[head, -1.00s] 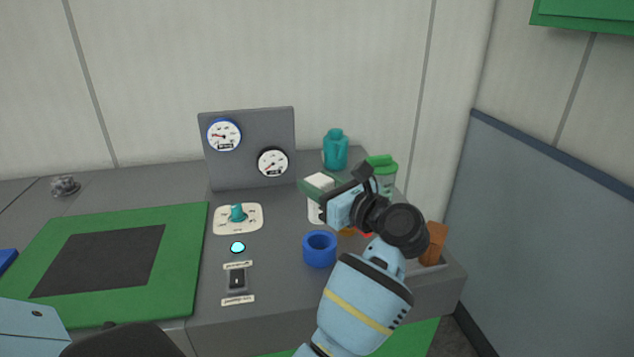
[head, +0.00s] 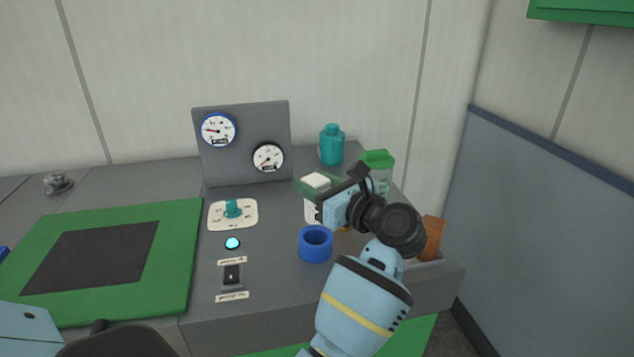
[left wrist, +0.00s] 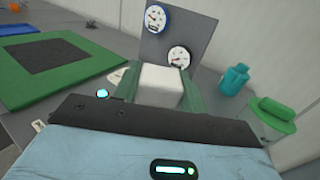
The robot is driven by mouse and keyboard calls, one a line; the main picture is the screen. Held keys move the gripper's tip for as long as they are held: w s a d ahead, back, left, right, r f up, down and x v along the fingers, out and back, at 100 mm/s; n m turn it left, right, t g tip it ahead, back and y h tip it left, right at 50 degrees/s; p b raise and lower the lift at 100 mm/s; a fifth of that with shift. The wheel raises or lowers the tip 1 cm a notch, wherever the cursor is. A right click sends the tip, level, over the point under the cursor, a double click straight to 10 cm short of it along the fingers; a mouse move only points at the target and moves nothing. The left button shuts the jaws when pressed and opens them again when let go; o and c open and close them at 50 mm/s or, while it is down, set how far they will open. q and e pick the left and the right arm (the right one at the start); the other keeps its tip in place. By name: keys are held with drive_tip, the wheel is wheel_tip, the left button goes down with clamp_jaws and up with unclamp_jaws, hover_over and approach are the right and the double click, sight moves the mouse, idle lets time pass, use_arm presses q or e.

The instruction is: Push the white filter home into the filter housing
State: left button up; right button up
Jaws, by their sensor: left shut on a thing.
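The white filter (head: 316,180) is a small white block. My left gripper (head: 318,186) is shut on it, between two green finger-like sides, above the right part of the grey bench. In the left wrist view the filter (left wrist: 161,85) fills the gap between the green sides of the gripper (left wrist: 157,98). A white part with a notched edge (head: 310,209) shows just below the filter in the head view; I cannot tell whether it is the filter housing. How deep the filter sits in anything is hidden. My right gripper is not in view.
A blue cup (head: 315,244) stands in front of the gripper. A teal bottle (head: 331,146) and a green-lidded jar (head: 378,170) stand behind it. A panel with two gauges (head: 240,130) rises at the back. A brown block (head: 432,238) is at the right. A green mat (head: 60,312) lies left.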

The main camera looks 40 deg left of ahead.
use_arm(q)
drive_tip(key=shift+f+b, duration=0.8)
drive_tip(key=shift+f, duration=0.4)
drive_tip(key=shift+f+b, duration=2.25)
drive_tip(key=shift+f, duration=0.9)
drive_tip(key=o, duration=1.7)
drive_tip(key=shift+c, duration=0.2)
drive_tip(key=shift+r, duration=0.15)
drive_tip(key=shift+r+p, duration=0.45)
drive_tip(key=shift+r, duration=0.3)
drive_tip(key=shift+r+p, duration=2)
drive_tip(key=shift+r, duration=2.15)
